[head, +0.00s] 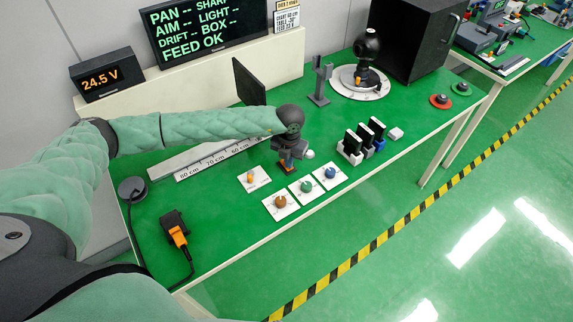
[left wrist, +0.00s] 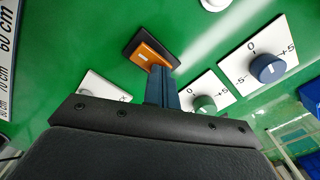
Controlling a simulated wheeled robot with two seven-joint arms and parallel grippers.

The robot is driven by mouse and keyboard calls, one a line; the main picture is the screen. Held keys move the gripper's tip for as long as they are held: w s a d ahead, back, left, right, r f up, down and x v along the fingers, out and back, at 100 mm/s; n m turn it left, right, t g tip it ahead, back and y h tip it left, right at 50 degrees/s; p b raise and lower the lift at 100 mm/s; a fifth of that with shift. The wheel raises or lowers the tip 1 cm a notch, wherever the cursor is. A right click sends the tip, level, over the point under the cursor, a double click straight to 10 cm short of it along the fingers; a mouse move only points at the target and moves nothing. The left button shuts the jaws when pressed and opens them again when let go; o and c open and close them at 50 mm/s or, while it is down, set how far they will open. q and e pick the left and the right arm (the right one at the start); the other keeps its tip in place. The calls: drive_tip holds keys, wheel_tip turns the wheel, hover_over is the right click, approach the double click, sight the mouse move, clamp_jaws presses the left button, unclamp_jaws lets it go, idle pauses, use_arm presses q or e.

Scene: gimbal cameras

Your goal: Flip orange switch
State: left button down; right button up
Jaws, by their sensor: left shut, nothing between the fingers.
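The orange rocker switch (left wrist: 147,54) sits in a dark housing on the green bench in the left wrist view. In the head view only a bit of its orange (head: 289,169) shows under my left gripper (head: 290,158). The left gripper points down, and in the left wrist view its blue-grey fingers (left wrist: 160,72) are shut and empty. Their tips overlap the lower right edge of the rocker; I cannot tell whether they touch it. My right gripper is in neither view.
White plates carry a brown knob (head: 281,202), a green knob (head: 306,186), a blue knob (head: 330,173) and a small orange lever (head: 250,178). Black upright blocks (head: 363,138) stand to the right. A black panel (head: 249,82) stands behind the gripper. An orange-and-black device (head: 175,231) lies front left.

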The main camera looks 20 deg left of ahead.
use_arm(q)
drive_tip(key=shift+r+p, duration=0.85)
drive_tip(key=shift+r, duration=2.55)
